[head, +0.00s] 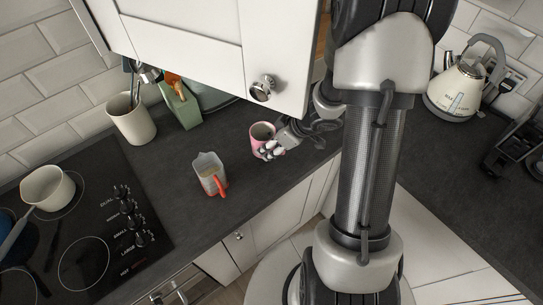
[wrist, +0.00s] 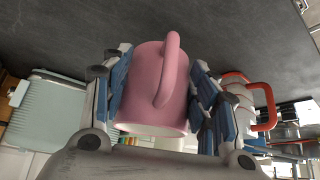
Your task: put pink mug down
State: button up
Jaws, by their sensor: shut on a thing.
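The pink mug (head: 261,132) is near the middle of the head view, upright, over the slate worktop. My gripper (head: 271,149) reaches it from the right and is shut on it. In the wrist view the pink mug (wrist: 158,88) fills the middle, between the blue-padded fingers of my gripper (wrist: 160,95), one on each side. Its handle faces the camera. The wrist picture looks inverted, with the worktop (wrist: 200,22) at the top and the mug's pale rim low. I cannot tell whether the mug's base touches the worktop.
A measuring jug (head: 209,172) with a red handle stands left of the mug. A green container (head: 181,106) and a cream utensil pot (head: 131,118) stand farther left, beyond them the hob (head: 88,262). An open cabinet door (head: 277,52) hangs above. Bare worktop surrounds the mug.

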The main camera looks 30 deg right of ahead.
notch_tip(320, 180, down, 4)
jog(key=b, duration=0.3)
jog(key=shift+f, duration=0.2)
jog(key=shift+r, duration=0.15)
jog(key=o, duration=1.3)
jog(key=shift+f, duration=0.2)
jog(key=shift+c, duration=0.2)
jog(key=shift+r, duration=0.25)
jog(key=p+v, duration=0.7)
jog(key=v, duration=0.5)
